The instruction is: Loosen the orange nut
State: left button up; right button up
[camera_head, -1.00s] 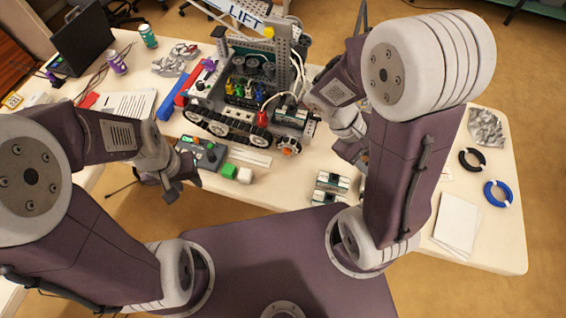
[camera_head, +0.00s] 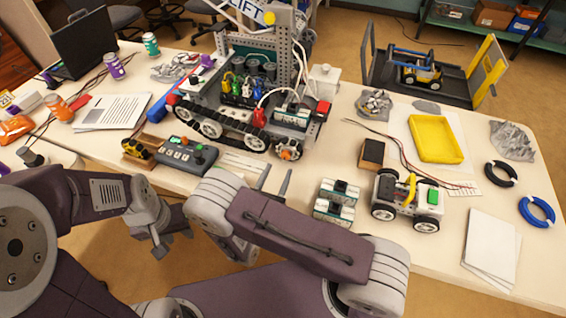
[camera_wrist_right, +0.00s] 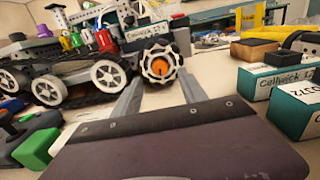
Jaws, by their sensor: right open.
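The orange nut (camera_head: 287,154) sits at the hub of a small wheel at the near right corner of the tracked robot (camera_head: 222,128). In the right wrist view, the nut (camera_wrist_right: 161,66) faces me, ringed by the wheel's dark and pale rim. My right gripper (camera_head: 275,174) is open and empty, its fingers pointing toward the wheel. In the right wrist view, my right gripper's fingers (camera_wrist_right: 159,86) lie left and right below the nut, apart from it. My left gripper (camera_head: 150,238) is low at the table's front edge, away from the nut; its jaws are unclear.
A controller box (camera_head: 187,154) with a green block lies left of my right gripper. Stacked labelled boxes (camera_head: 335,200) and a small wheeled car (camera_head: 405,203) stand to its right. A yellow tray (camera_head: 436,138) lies farther right. Bare table lies just before the wheel.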

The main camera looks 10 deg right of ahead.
aim_at(285, 158)
jog(key=x, duration=0.5)
jog(key=shift+w+d, duration=0.2)
grip_shut()
